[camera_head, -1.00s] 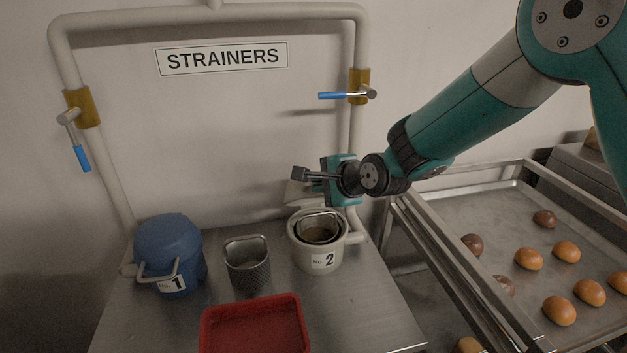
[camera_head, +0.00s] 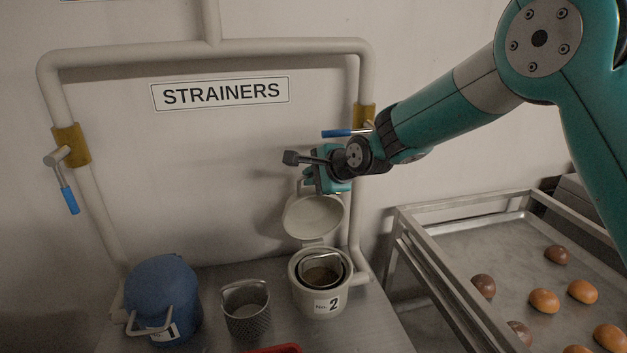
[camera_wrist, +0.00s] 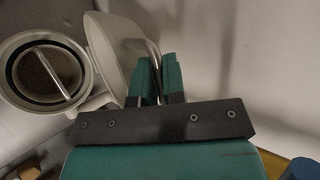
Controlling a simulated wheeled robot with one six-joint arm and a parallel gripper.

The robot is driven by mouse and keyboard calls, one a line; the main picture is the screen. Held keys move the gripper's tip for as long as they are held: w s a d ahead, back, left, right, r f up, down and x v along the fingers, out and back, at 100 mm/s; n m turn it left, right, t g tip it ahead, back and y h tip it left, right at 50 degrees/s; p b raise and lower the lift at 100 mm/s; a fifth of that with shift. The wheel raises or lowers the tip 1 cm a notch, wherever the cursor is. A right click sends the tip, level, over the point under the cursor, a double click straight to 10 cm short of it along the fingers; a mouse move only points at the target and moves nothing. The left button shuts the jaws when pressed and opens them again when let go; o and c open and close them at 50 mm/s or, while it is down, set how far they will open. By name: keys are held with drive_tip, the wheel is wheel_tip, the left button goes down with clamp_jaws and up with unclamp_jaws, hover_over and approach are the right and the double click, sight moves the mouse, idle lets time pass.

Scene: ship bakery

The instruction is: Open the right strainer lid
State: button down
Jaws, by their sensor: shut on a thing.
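The right strainer (camera_head: 320,302) is a white pot marked No. 2, open at the top, with a metal basket (camera_head: 322,268) inside. Its white lid (camera_head: 314,215) stands raised at the pot's back, with its inner face towards the head camera. My gripper (camera_head: 311,181) is at the lid's upper edge. In the wrist view my teal fingers (camera_wrist: 160,78) are shut on the lid's thin metal handle (camera_wrist: 148,55). The lid (camera_wrist: 108,48) also shows there beside the open pot (camera_wrist: 88,82).
The blue strainer (camera_head: 163,285) marked No. 1 is closed at the left. A loose metal basket (camera_head: 246,318) stands between the pots, with a red tray (camera_head: 273,349) in front. White pipes with blue-handled valves (camera_head: 69,199) frame the wall. A rack with buns (camera_head: 470,232) is at right.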

drive_tip(key=shift+w, duration=0.2)
drive_tip(key=c, duration=1.2)
unclamp_jaws()
drive_tip(key=shift+s, duration=0.1)
drive_tip(key=b+v, duration=0.5)
drive_tip(key=v, duration=1.2)
drive_tip(key=shift+d+r+b, duration=0.1)
drive_tip(key=shift+r+b, duration=0.1)
drive_tip(key=shift+b, duration=0.1)
drive_tip(key=shift+s, duration=0.1)
